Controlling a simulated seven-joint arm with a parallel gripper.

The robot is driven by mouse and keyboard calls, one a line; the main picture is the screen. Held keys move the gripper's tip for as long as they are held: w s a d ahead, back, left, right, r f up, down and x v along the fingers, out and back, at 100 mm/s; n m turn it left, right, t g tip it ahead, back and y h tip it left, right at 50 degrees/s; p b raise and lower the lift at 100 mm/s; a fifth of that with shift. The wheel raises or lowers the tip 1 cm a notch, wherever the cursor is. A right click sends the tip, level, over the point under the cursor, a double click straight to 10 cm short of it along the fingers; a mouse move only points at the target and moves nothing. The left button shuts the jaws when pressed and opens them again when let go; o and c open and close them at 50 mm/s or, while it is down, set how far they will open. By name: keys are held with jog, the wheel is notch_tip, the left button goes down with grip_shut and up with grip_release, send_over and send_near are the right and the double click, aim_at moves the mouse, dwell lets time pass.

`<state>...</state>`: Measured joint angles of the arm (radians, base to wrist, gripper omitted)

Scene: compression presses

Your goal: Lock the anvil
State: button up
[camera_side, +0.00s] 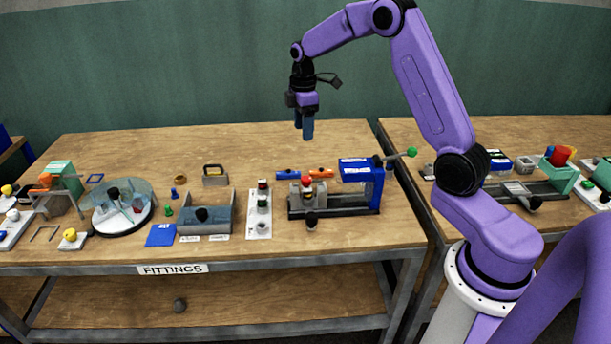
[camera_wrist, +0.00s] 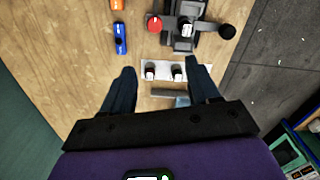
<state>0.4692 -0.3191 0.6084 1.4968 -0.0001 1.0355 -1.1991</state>
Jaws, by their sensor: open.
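The press (camera_side: 366,188) has a blue frame, a dark base and a lever with a green ball (camera_side: 412,152). Red-topped and pale parts (camera_side: 307,186) stand at the left of its base, with a black knob (camera_side: 311,217) at the front. I cannot tell for sure which part is the anvil or its lock. In the wrist view, part of the press (camera_wrist: 190,38) shows at the top, with a red knob (camera_wrist: 154,23) beside it. My gripper (camera_side: 307,136) is open and empty, high above the table behind the press; its spread fingers (camera_wrist: 163,82) also show in the wrist view.
A white plate (camera_side: 259,225) with small capped parts stands left of the press. Blue (camera_side: 288,174) and orange (camera_side: 320,173) pieces lie behind it. A grey tray (camera_side: 220,218) and a round glass-covered dish (camera_side: 148,221) stand further left. The table behind the press is mostly clear.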

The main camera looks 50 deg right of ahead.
aim_at(306, 178)
jog(key=f, duration=0.6)
jog(key=d+f, duration=0.1)
jog(key=f, duration=1)
jog(key=shift+w+d+f, duration=0.15)
jog(key=shift+f, duration=0.25)
jog(key=c, duration=1)
